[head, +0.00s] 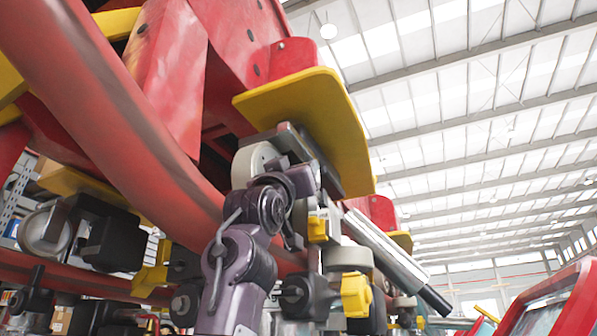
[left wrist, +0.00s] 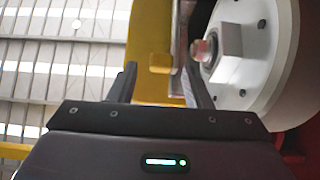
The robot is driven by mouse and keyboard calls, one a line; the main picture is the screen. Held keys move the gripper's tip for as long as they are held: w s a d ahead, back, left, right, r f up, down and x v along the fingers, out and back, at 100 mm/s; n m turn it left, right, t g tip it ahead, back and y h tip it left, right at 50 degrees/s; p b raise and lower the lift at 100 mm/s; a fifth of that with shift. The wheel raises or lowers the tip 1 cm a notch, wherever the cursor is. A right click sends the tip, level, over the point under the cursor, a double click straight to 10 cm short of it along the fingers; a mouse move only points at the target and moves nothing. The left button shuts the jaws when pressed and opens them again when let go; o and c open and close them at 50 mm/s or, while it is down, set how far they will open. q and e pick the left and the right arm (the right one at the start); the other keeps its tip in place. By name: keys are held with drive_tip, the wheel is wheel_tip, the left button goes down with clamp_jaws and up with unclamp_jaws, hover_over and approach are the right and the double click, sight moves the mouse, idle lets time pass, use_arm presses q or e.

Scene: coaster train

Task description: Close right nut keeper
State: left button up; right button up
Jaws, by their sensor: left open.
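In the left wrist view my left gripper (left wrist: 157,80) is open, its two dark fingers apart. A yellow part (left wrist: 151,40), likely the nut keeper, stands between and beyond the fingers. To its right are a hex nut (left wrist: 210,52) and a white wheel (left wrist: 262,50). I cannot tell whether the fingers touch the yellow part. In the head view my purple-grey left arm (head: 236,275) reaches up to the wheel assembly under the red train, and its gripper is hard to make out. A small yellow part (head: 318,229) shows beside the arm. My right gripper is not in view.
A red rail (head: 130,110) crosses the head view close to the arm. A yellow plate (head: 315,115) overhangs the wheel assembly. Another yellow keeper-like part (head: 355,295) sits lower, and one more (head: 150,278) is at the left. A grey cylinder (head: 385,250) slants down right.

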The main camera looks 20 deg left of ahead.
use_arm(q)
drive_tip(key=b+v, duration=0.4)
drive_tip(key=v, duration=0.3)
drive_tip(key=shift+s+b, duration=0.3)
drive_tip(key=shift+b, duration=0.1)
drive_tip(key=shift+d, duration=0.15)
drive_tip(key=shift+f, duration=0.1)
